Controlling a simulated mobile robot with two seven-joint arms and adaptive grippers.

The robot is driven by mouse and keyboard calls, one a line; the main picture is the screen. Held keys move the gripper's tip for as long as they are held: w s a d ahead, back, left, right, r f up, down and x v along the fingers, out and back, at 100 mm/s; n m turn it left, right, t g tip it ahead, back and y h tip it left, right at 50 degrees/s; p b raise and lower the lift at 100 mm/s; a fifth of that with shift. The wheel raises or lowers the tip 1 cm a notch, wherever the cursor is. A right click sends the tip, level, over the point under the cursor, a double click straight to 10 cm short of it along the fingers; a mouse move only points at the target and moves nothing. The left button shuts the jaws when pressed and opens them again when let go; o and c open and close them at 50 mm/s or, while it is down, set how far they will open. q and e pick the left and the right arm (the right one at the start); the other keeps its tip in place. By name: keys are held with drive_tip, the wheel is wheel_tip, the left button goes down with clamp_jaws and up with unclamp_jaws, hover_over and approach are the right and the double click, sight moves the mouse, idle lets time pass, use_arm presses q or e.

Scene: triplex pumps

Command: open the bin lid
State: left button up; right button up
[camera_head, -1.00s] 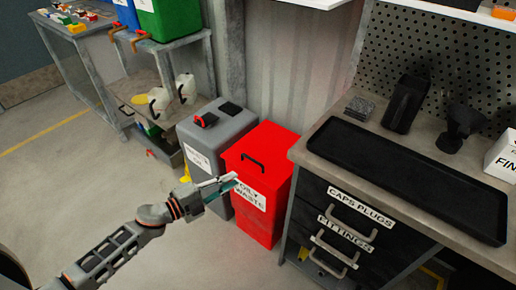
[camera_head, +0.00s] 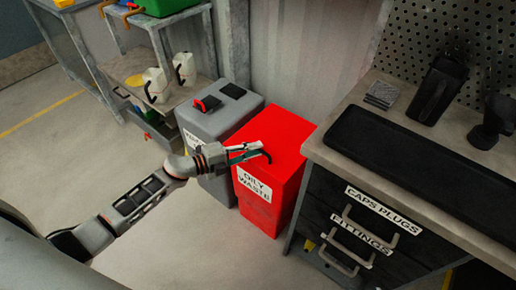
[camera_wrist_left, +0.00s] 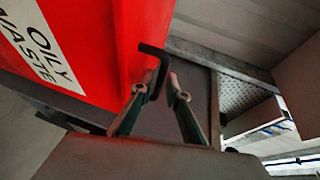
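The red oily waste bin (camera_head: 262,195) stands upright on the floor, its flat red lid (camera_head: 278,130) shut. The lid's black handle (camera_head: 267,155) is partly hidden by my left gripper (camera_head: 254,151), which is over the lid. In the left wrist view, the black handle (camera_wrist_left: 154,58) shows at and between the fingertips of my left gripper (camera_wrist_left: 158,88). The fingers are apart, and I cannot tell whether either touches the handle. My right gripper is not in view.
A grey bin (camera_head: 215,121) stands close on the left of the red bin. A workbench with drawers (camera_head: 345,225) and a black tray (camera_head: 420,165) stands close on the right. A metal shelf (camera_head: 140,75) with white jugs is at the back left. The floor at left is clear.

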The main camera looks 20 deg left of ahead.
use_arm(q)
drive_tip(key=shift+w+d+f, duration=0.2)
drive_tip(key=shift+w+d, duration=0.25)
drive_tip(key=shift+w, duration=0.15)
clamp_jaws()
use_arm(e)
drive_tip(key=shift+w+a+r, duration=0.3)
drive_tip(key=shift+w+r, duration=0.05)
use_arm(q)
drive_tip(key=shift+r, duration=0.1)
